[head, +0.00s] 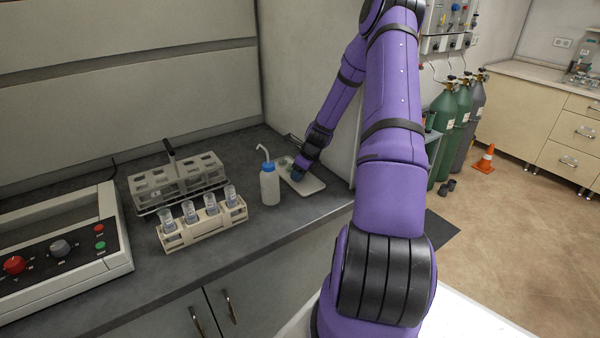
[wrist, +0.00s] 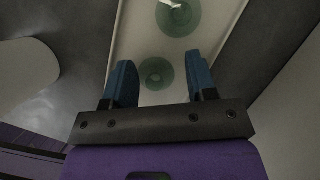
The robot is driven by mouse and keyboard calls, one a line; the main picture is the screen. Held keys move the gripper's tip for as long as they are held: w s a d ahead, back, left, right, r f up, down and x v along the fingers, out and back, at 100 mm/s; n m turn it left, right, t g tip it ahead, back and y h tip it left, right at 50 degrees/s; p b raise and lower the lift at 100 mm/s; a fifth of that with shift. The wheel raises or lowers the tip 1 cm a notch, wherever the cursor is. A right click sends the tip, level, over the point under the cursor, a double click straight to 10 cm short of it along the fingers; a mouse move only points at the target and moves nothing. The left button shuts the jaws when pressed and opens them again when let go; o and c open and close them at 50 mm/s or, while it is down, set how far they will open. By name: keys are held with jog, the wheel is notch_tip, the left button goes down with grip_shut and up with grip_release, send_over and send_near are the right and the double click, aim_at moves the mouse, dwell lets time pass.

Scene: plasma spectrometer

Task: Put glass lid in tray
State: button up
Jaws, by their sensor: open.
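The white tray (head: 314,187) lies on the dark counter near the wall, right of the wash bottle. In the wrist view the tray (wrist: 136,42) fills the middle. Two round greenish glass lids lie on it: one glass lid (wrist: 157,76) between my fingers, and another glass lid (wrist: 180,20) farther up with a pale piece on top. My gripper (wrist: 160,62) is open, its blue fingers on either side of the nearer lid with gaps showing. In the head view my gripper (head: 298,175) is low over the tray and partly hides the lids.
A white wash bottle (head: 270,185) with a blue cap stands close left of the tray. A rack with several glass vessels (head: 203,222) and a grey rack (head: 180,182) stand farther left, beside a control box (head: 65,255). The wall is close on the right. Counter is clear in front.

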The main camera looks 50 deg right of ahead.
jog(key=shift+s+a+f, duration=0.35)
jog(key=shift+a+f, duration=0.1)
jog(key=shift+f, duration=0.1)
jog(key=shift+r, duration=0.25)
jog(key=w+d+v, duration=0.1)
jog(key=v, duration=1.1)
jog(key=s+a+r+n+h, duration=0.1)
jog(key=s+a+r+n, duration=0.1)
jog(key=a+r+n, duration=0.85)
jog(key=s+a+r+n, duration=0.2)
jog(key=a+r+n, duration=0.5)
jog(key=a+r, duration=0.6)
jog(key=s+a+r+n, duration=0.3)
jog(key=s+a+n, duration=0.4)
jog(key=s, duration=0.2)
jog(key=s+a+r+n, duration=0.3)
jog(key=s+a+n, duration=0.3)
jog(key=s+n, duration=0.2)
jog(key=shift+s+a+r+t, duration=0.15)
jog(key=shift+s+a+t, duration=0.25)
jog(key=shift+s, duration=0.65)
